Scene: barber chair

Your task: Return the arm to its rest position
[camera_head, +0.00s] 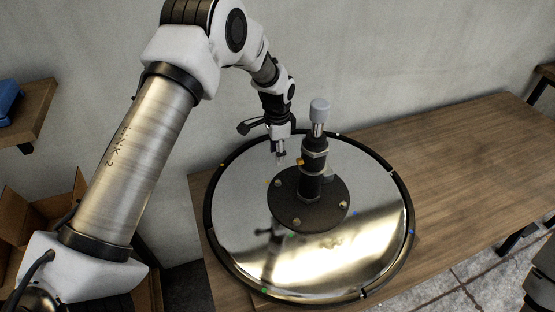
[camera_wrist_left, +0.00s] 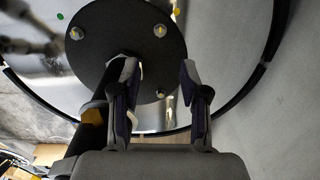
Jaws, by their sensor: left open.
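My left gripper (camera_head: 281,158) hangs pointing down over the chair base's shiny round plate (camera_head: 235,185), just left of the upright column (camera_head: 314,170). Its two fingers are apart in the left wrist view (camera_wrist_left: 159,72), with nothing held between them. My left arm (camera_head: 135,165) comes in from the left and bends over at the top. The column has a grey cap (camera_head: 320,109) and stands on a dark bolted flange (camera_head: 325,214). The flange (camera_wrist_left: 120,50) also shows beyond the fingers in the wrist view. My right gripper is not in view.
The base lies on a wooden table (camera_head: 450,150) with bare room to the right. A plain wall (camera_head: 400,60) rises behind. At the left are a wooden shelf (camera_head: 35,115) with a blue object (camera_head: 8,97) and a cardboard box (camera_head: 15,215) below.

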